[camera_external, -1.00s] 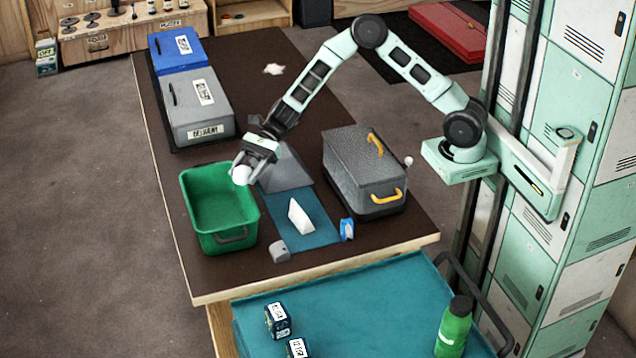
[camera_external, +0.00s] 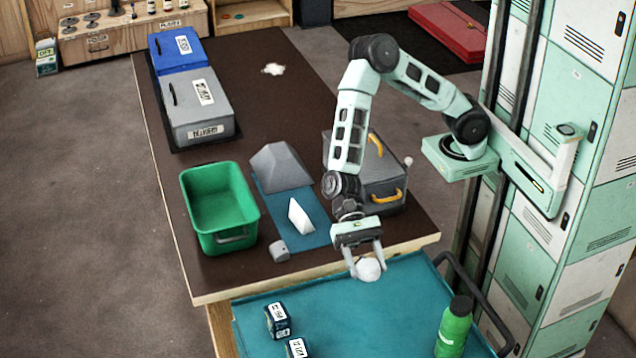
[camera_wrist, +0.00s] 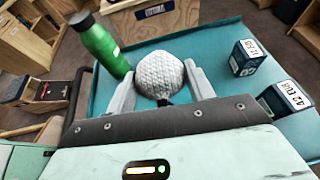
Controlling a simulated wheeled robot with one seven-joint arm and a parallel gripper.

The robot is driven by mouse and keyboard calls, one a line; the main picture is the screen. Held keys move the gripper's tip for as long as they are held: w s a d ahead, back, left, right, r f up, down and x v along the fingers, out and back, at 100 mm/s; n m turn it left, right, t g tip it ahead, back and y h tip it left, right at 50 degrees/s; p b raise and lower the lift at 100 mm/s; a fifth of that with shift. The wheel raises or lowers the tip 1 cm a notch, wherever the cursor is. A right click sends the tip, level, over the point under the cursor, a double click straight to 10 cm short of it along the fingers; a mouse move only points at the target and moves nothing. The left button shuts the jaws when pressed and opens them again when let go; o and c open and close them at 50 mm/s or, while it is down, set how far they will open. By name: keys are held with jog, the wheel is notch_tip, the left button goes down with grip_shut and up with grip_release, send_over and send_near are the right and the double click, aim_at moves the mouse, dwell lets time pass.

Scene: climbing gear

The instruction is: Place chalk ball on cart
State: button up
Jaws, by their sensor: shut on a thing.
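The chalk ball (camera_external: 368,270) is white and round. In the wrist view the textured ball (camera_wrist: 160,74) sits between both fingers of my gripper (camera_wrist: 161,88). The cart (camera_external: 370,315) has a teal top and a dark handle at its right. How high the ball is above the cart is hard to tell.
A green bottle (camera_external: 454,328) stands at the cart's right, and two dark labelled boxes (camera_external: 277,320) (camera_external: 297,349) stand at its left. The cart's middle is clear. On the brown table (camera_external: 265,90) are a green bin (camera_external: 190,225) and a grey case (camera_external: 385,203).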

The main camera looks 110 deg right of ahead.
jog(key=s+a+g, duration=0.1)
jog(key=s+a, duration=0.2)
send_over(377, 316)
jog(key=shift+n, duration=0.4)
notch_tip(377, 316, down, 10)
jog(key=shift+a+f+p, duration=0.1)
jog(key=shift+f+p, duration=0.15)
jog(key=shift+p, duration=0.1)
jog(key=shift+f, duration=2.2)
jog(key=shift+f, duration=0.15)
jog(key=o, duration=1)
jog(key=shift+c, duration=0.2)
